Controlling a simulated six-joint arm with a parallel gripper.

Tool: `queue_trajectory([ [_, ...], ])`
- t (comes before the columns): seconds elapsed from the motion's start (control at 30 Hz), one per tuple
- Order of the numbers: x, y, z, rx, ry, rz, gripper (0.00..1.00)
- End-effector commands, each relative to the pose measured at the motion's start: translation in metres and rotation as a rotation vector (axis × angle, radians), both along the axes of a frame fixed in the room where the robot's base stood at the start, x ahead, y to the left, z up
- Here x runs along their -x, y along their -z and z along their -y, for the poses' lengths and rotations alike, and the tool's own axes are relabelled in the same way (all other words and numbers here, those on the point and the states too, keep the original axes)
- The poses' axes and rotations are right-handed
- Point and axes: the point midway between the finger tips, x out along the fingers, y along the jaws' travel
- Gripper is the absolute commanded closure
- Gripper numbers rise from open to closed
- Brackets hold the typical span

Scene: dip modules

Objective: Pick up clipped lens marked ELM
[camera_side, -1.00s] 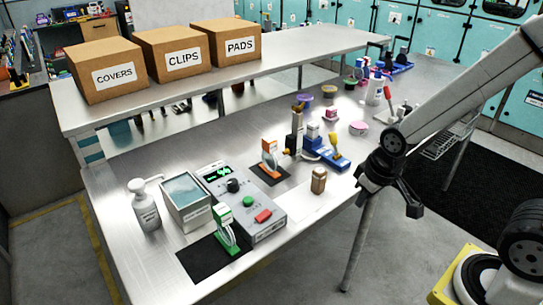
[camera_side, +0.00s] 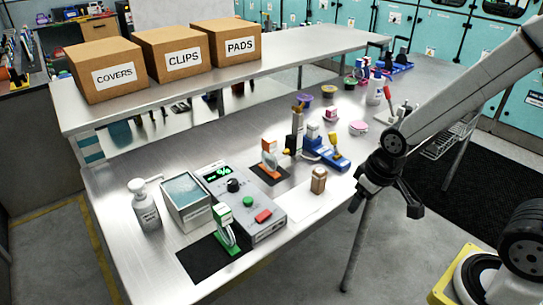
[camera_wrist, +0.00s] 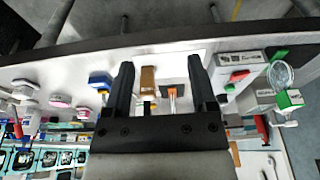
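Two clipped lenses stand on the bench, and I cannot read a mark on either, so I cannot tell which is ELM. One has a green clip (camera_side: 223,216) and stands on a black mat at the front; in the wrist view its round lens (camera_wrist: 281,73) shows at the right. The other has an orange clip (camera_side: 269,146) and stands on a dark pad behind the grey control box; it also shows in the wrist view (camera_wrist: 172,95). My gripper (camera_side: 385,203) is open and empty, off the bench's right edge. Its two fingers frame the wrist view (camera_wrist: 159,75).
A grey control box (camera_side: 240,205), an open tray of liquid (camera_side: 187,203) and a pump bottle (camera_side: 146,208) stand near the clips. A wooden stamp (camera_side: 319,180) and a blue tool (camera_side: 325,153) are nearer my gripper. Labelled cartons (camera_side: 184,56) sit on the shelf.

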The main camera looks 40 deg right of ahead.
Motion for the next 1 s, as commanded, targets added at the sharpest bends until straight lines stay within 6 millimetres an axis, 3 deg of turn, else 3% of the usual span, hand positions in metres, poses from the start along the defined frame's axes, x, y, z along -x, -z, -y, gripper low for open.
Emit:
queue_trajectory([
  [0.37, -0.002, 0.000, 0.000, 0.000, 0.000, 0.006, 0.15],
  [0.53, -0.017, 0.001, -0.001, -0.001, 0.000, 0.051, 0.15],
  [0.67, -0.042, 0.003, -0.001, -0.002, -0.001, 0.132, 0.15],
  [1.0, -0.138, 0.005, -0.004, -0.004, -0.002, 0.467, 0.15],
])
